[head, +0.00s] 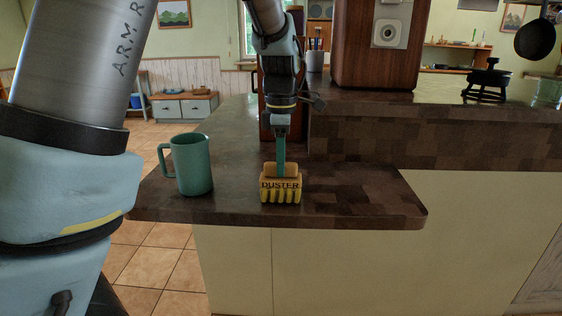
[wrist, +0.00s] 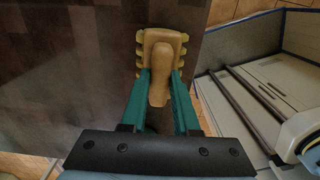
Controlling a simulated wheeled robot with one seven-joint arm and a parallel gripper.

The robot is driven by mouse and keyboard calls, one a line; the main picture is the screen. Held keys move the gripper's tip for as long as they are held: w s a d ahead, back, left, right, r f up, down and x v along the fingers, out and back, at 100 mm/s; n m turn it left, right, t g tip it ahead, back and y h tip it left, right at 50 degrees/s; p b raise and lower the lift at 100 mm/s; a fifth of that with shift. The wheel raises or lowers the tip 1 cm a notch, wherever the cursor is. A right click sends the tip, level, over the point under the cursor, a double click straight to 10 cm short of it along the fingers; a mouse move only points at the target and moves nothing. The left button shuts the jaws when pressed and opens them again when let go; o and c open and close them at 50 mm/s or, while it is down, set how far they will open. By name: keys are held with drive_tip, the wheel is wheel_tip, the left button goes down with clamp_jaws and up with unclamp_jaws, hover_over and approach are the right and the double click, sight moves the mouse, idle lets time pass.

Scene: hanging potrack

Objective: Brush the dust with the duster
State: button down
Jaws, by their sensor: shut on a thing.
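The duster (head: 281,190) is a yellow block with the word DUSTER on its side and a tan handle on top. It is at the counter's surface near the front edge in the head view. My gripper (head: 281,160) comes down from above with teal fingers. In the wrist view the two fingers of my gripper (wrist: 159,88) lie on both sides of the tan handle of the duster (wrist: 160,60) and are shut on it. I cannot tell whether the duster touches the counter. No dust can be made out in either view.
A green mug (head: 192,165) stands on the counter left of the duster. The wooden counter (head: 365,195) is clear to the right, up to its rounded corner. A raised ledge with a wooden cabinet (head: 372,45) and a black pot stand (head: 487,82) is behind.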

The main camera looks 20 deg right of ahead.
drive_tip(key=shift+f, duration=0.25)
drive_tip(key=c, duration=0.6)
unclamp_jaws()
